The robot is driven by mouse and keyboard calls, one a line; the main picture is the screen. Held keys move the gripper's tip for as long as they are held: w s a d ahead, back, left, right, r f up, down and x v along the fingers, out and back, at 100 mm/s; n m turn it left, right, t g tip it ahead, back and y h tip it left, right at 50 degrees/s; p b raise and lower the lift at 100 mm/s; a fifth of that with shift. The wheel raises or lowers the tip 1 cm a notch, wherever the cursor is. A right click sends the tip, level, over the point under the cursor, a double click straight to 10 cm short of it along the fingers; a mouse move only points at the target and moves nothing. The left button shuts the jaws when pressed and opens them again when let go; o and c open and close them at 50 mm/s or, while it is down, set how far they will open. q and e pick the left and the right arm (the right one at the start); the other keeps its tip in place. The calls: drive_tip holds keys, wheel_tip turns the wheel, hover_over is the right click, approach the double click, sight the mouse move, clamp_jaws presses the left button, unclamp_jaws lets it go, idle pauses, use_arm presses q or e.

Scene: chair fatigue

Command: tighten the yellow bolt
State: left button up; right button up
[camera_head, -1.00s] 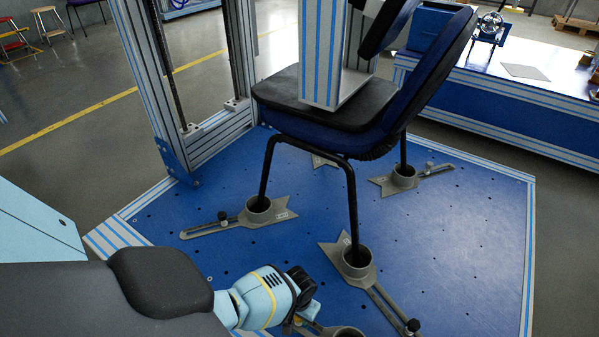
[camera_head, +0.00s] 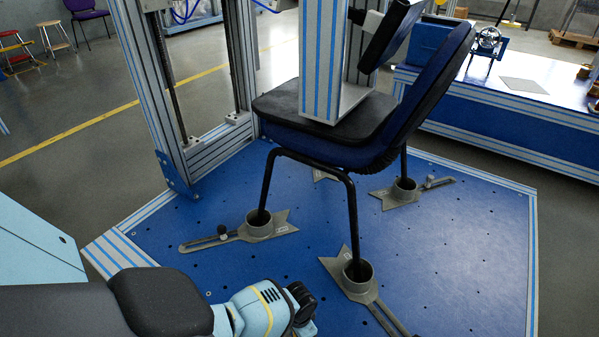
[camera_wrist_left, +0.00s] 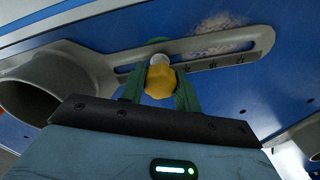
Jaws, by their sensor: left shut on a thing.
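In the left wrist view, the yellow bolt (camera_wrist_left: 159,80) sits at the slotted arm of a grey chair-leg holder (camera_wrist_left: 207,46). My left gripper (camera_wrist_left: 160,92) has its two green fingers on either side of the bolt head, shut on it. In the head view, my left wrist is at the bottom edge, and its fingers and the yellow bolt are out of sight. My right gripper is in neither view.
A dark blue chair (camera_head: 330,130) stands with its legs in grey cup holders (camera_head: 258,223) on a blue perforated platform (camera_head: 440,255). A striped column (camera_head: 319,60) presses near the seat. A workbench (camera_head: 500,110) stands at the back right.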

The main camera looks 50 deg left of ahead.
use_arm(q)
drive_tip(key=shift+m, duration=1.4)
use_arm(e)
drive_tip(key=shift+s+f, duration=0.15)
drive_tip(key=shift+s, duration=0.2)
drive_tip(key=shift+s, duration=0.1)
use_arm(q)
drive_tip(key=m, duration=0.3)
drive_tip(key=shift+b, duration=0.3)
drive_tip(key=shift+m, duration=0.5)
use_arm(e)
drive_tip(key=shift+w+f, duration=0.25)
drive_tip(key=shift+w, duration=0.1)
use_arm(q)
drive_tip(key=o, duration=1)
